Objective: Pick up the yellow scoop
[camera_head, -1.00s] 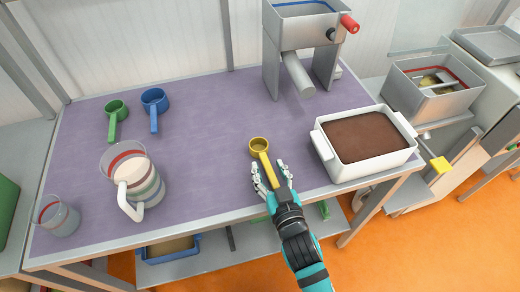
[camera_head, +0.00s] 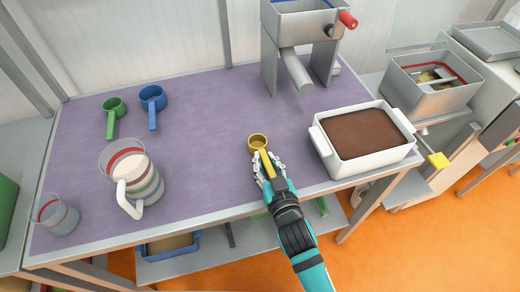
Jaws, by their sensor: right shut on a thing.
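The yellow scoop (camera_head: 258,142) lies on the purple table top (camera_head: 205,125), near the front edge and left of the white tub. Its round cup points away from me and its handle points toward me. My right gripper (camera_head: 268,166) comes in from the front and is shut on the scoop's handle. The fingers hide part of the handle. The scoop seems to be at table height; I cannot tell whether it is lifted. My left gripper is not in view.
A white tub of brown material (camera_head: 363,136) stands close on the right. A metal machine with a chute (camera_head: 297,70) is behind. A green scoop (camera_head: 113,106), blue scoop (camera_head: 153,98), pitcher (camera_head: 130,180) and glass beaker (camera_head: 58,215) are left. The table's middle is clear.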

